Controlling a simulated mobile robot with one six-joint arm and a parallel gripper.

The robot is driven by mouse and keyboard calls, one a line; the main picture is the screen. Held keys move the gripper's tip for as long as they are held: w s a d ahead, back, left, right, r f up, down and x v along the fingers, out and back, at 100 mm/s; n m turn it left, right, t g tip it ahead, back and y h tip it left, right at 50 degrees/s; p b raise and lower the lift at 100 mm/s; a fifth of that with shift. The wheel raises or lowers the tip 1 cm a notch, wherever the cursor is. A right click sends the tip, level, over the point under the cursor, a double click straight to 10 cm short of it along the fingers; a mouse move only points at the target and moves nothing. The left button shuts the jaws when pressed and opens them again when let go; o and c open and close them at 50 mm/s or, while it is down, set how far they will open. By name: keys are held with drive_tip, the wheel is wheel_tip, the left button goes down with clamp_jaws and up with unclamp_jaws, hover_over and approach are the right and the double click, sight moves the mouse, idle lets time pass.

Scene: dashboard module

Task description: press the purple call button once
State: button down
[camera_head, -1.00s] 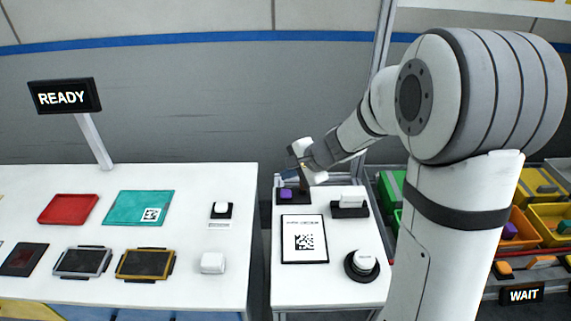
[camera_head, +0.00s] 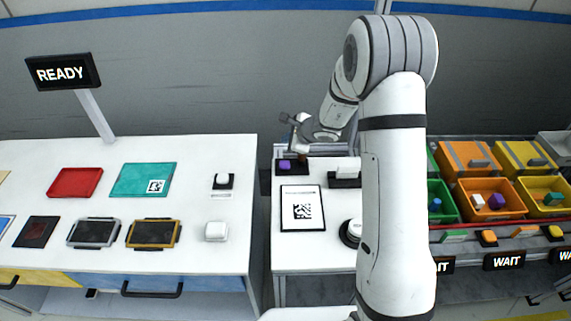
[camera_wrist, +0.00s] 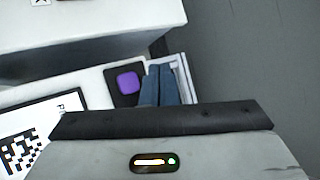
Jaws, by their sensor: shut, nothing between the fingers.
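The purple call button (camera_head: 285,165) sits on a dark square base at the back left corner of the narrow white table. In the wrist view the purple button (camera_wrist: 129,82) lies just left of my fingers. My gripper (camera_wrist: 160,68) is shut, with its two bluish fingers side by side and nothing between them. In the head view my gripper (camera_head: 302,157) is just right of the button, pointing down. The button's top is uncovered, and the fingers appear apart from it. The exact height of the fingertips above the table is unclear.
A framed code card (camera_head: 302,226) lies in front of the button. A white block on a black base (camera_head: 345,181) and a round white button (camera_head: 351,232), partly hidden by my arm, are to the right. The grey wall (camera_head: 200,90) is behind.

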drive_tip(key=b, duration=0.4)
hover_over(287, 166)
wheel_tip(287, 166, down, 7)
drive_tip(key=shift+w+f, duration=0.15)
drive_tip(key=shift+f+b, duration=0.5)
drive_tip(key=shift+b, duration=0.35)
drive_tip(key=shift+f, duration=0.1)
idle(1.0)
drive_tip(key=shift+f+b, duration=0.35)
drive_tip(key=shift+b, duration=0.4)
drive_tip(key=shift+f+b, duration=0.45)
drive_tip(key=shift+b, duration=0.3)
idle(0.4)
drive_tip(key=shift+r, duration=0.15)
idle(0.3)
drive_tip(key=shift+r+p, duration=0.45)
drive_tip(key=shift+r, duration=0.3)
drive_tip(key=shift+r+p, duration=1.55)
drive_tip(key=shift+r, duration=1)
